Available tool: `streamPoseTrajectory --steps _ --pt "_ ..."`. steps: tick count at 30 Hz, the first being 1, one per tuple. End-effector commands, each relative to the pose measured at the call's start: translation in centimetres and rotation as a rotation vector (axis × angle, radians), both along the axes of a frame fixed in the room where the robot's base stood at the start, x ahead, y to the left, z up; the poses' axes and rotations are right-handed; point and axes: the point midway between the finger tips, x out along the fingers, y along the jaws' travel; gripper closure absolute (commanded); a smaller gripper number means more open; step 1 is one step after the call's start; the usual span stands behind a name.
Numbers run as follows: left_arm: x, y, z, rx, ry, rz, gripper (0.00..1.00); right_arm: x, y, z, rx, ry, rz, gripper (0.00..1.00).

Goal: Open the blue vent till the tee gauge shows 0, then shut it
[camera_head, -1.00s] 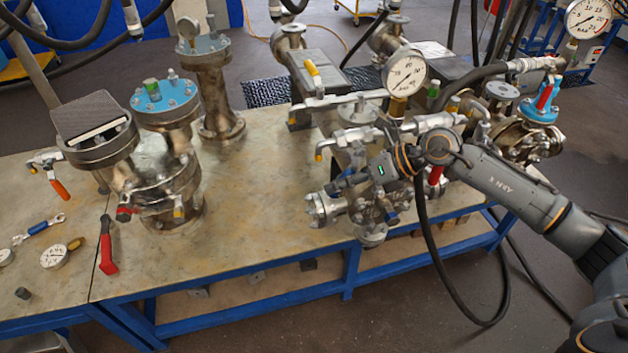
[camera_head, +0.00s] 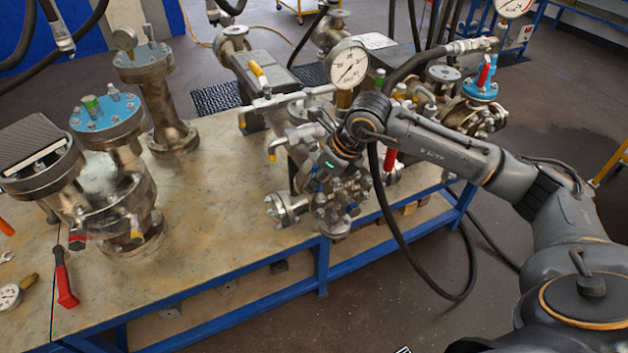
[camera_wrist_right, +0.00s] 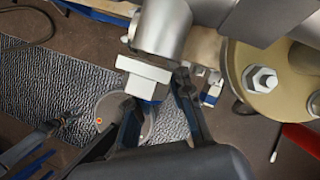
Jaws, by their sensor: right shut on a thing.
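My right gripper (camera_head: 322,186) reaches the valve cluster at the front right of the bench. In the right wrist view its dark fingers (camera_wrist_right: 156,92) are shut on the blue vent (camera_wrist_right: 147,89), below a pale square block on a metal pipe. In the head view the wrist hides much of the vent. A round white dial gauge (camera_head: 348,65) stands upright above the cluster; its needle shows, but I cannot read the value surely. A second gauge (camera_head: 512,6) is cut by the top edge at the right. I cannot tell which is the tee gauge. My left gripper is out of view.
A blue-topped flanged vessel (camera_head: 107,118) and a taller column (camera_head: 160,95) stand at the left of the bench. A red-handled tool (camera_head: 64,278) lies near the front edge. A black hose (camera_head: 400,235) hangs beside my arm. The middle bench top (camera_head: 215,190) is clear.

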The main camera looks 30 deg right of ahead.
Motion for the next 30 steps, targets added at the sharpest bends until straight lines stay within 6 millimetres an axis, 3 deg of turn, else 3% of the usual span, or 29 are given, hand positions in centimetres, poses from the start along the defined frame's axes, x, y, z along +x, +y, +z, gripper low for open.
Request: streamPoseTrajectory --steps 12,13,16,26,30 --pt "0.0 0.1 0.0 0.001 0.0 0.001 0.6 -0.1 -0.2 -0.2 -0.013 0.006 0.0 1.0" --pt "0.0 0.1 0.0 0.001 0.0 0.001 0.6 -0.1 -0.2 -0.2 -0.013 0.006 0.0 0.77" --pt "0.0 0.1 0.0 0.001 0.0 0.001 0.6 -0.1 -0.2 -0.2 -0.013 0.006 0.0 0.57" --pt "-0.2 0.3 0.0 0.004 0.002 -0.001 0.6 -0.1 -0.2 0.1 -0.009 0.002 0.0 0.56" --pt "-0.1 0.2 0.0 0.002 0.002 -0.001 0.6 -0.5 -0.6 1.3 -0.01 -0.001 -0.001 0.56"
